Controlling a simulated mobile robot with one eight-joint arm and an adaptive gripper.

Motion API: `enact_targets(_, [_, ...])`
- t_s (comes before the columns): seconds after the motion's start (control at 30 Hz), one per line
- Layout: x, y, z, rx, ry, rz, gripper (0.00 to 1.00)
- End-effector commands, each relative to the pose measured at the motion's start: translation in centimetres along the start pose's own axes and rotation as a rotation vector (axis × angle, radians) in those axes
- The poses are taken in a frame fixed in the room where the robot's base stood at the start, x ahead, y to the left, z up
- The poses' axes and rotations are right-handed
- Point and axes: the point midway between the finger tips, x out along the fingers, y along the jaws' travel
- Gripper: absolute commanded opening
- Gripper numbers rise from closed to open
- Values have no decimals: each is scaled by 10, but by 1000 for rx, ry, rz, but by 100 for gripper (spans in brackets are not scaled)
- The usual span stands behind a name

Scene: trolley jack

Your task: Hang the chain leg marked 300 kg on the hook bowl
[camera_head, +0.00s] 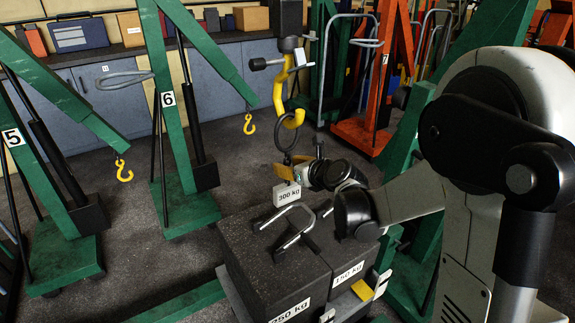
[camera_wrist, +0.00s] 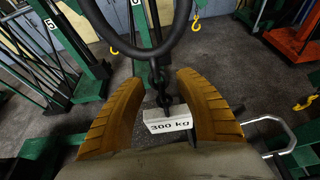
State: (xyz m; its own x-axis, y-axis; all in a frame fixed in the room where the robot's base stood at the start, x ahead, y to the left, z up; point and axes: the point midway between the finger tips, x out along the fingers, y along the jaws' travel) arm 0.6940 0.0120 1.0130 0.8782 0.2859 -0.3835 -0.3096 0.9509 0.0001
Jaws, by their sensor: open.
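The large yellow hook (camera_head: 293,118) hangs under its dark block at top centre in the head view. The dark ring (camera_head: 283,146) of the chain leg overlaps the hook's bowl and looks hung on it, upright; the exact contact is hard to see. The ring also shows large at the top of the wrist view (camera_wrist: 150,50). A short chain (camera_wrist: 158,82) runs down to the white 300 kg tag (camera_head: 288,194), seen in the wrist view too (camera_wrist: 168,120). My gripper (camera_head: 291,167) is below the ring. Its yellow fingers (camera_wrist: 158,85) stand apart on both sides of the chain.
Dark weight blocks marked 250 kg (camera_head: 265,285) and 150 kg (camera_head: 335,268), with a metal handle (camera_head: 290,228), stand just below my gripper. Green cranes 5 (camera_head: 60,180) and 6 (camera_head: 172,110) are at left, orange crane 7 (camera_head: 378,90) behind. Open floor lies left of the blocks.

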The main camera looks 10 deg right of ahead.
Motion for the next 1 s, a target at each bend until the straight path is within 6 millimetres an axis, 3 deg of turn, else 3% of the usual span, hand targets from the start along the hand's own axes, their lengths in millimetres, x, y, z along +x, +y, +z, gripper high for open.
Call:
enact_targets(0.17, [-21,0,0,1,0,-2,40])
enact_targets(0.5, [-93,-1,0,3,-1,-3,40])
enact_targets(0.77, [-119,2,0,-26,5,1,40])
enact_targets(0.87, [-128,14,-3,-181,39,15,40])
enact_targets(1.0, [-155,47,-16,-684,138,77,40])
